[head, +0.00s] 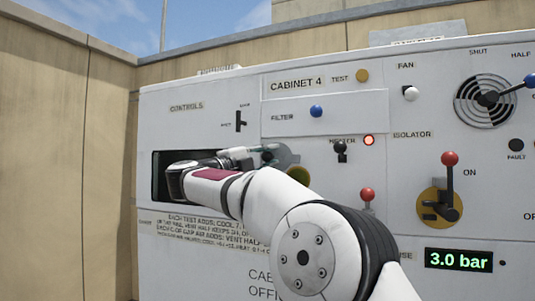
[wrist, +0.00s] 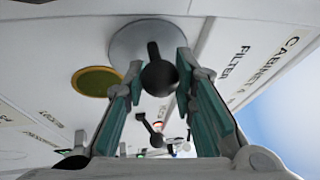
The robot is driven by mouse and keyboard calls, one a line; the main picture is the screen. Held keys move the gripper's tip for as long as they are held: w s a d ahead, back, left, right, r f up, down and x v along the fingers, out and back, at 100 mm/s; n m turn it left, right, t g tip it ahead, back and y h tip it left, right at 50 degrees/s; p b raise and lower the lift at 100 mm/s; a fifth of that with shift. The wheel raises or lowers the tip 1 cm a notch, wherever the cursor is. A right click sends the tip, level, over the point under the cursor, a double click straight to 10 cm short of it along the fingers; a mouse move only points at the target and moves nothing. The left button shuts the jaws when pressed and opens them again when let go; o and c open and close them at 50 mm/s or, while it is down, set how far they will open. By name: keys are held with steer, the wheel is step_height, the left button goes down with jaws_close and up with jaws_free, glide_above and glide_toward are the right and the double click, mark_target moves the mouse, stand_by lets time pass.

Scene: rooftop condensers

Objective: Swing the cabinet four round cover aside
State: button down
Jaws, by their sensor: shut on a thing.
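The round cover of cabinet 4 is a grey disc (wrist: 128,42) with a black knob (wrist: 158,75), seen in the wrist view. My gripper (wrist: 160,70) has its two fingers on either side of this knob and is shut on it. A dark green round port with a gold rim (wrist: 97,82) shows beside the disc, largely uncovered. In the head view the disc (head: 285,154) is partly hidden behind my gripper (head: 266,154). The gold-rimmed port (head: 300,175) shows at its lower right, partly behind my arm.
Close by on the white panel are a blue filter knob (head: 316,111), a black heater lever (head: 341,148) with a lit red lamp (head: 369,140), a red-knobbed lever (head: 367,196) and the isolator handle (head: 450,185). A dark recess (head: 160,163) lies behind my wrist.

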stand_by(0.3)
steer(key=c, duration=1.3)
jaws_free()
steer(key=shift+a, duration=0.1)
steer(key=v, duration=1.2)
steer(key=shift+r, duration=0.1)
